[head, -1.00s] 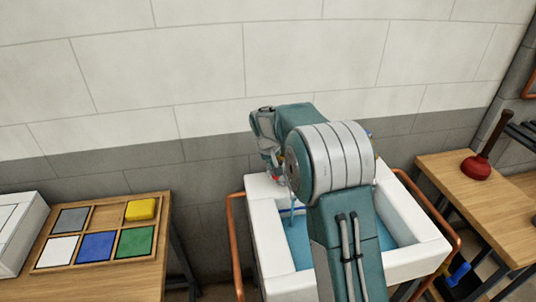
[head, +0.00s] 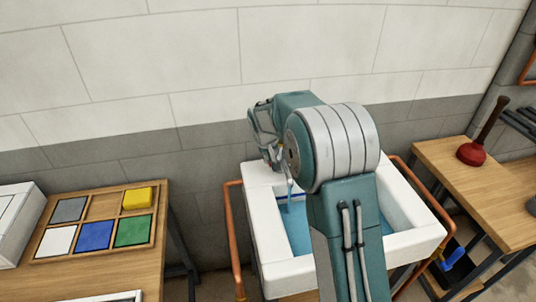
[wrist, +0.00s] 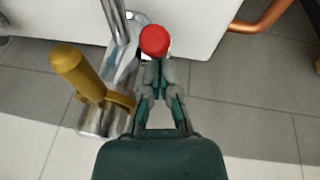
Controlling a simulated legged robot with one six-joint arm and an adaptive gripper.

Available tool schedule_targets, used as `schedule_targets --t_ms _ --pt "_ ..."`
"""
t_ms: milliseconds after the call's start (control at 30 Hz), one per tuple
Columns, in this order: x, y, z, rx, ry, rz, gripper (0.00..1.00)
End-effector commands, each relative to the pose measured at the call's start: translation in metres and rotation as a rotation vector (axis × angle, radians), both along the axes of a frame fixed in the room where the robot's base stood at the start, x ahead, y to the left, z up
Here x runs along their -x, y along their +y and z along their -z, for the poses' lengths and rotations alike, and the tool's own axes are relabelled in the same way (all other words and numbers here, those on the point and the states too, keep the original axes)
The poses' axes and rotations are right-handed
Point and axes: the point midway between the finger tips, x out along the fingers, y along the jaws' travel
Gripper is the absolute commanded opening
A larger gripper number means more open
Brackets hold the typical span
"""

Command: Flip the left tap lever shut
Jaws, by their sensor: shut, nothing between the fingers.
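In the wrist view, my gripper (wrist: 159,88) is shut and empty, with its fingertips right at a red-capped lever (wrist: 155,40). I cannot tell whether they touch it. A yellow lever (wrist: 78,72) stands to the left of the fingers on a chrome tap body (wrist: 105,118). In the head view, my gripper (head: 268,143) is above the back left corner of the white basin (head: 262,225), partly hidden by my arm. The taps are mostly hidden there. A thin stream of water (head: 290,188) falls into the blue water in the basin.
Copper pipes (head: 233,235) run along the basin's sides. A wooden table (head: 110,275) at left carries a tray with coloured tiles (head: 96,235). A bench at right holds a red plunger (head: 471,154). The tiled wall (head: 180,70) is close behind the basin.

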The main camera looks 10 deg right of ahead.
Motion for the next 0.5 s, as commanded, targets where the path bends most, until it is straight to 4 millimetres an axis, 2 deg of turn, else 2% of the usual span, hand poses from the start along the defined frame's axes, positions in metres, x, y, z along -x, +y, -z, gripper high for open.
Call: schedule_targets --t_ms 400,500 --pt "0.012 0.0 0.01 0.0 -0.163 -0.003 0.0" --pt "0.015 0.0 0.015 0.0 -0.159 0.0 0.0"
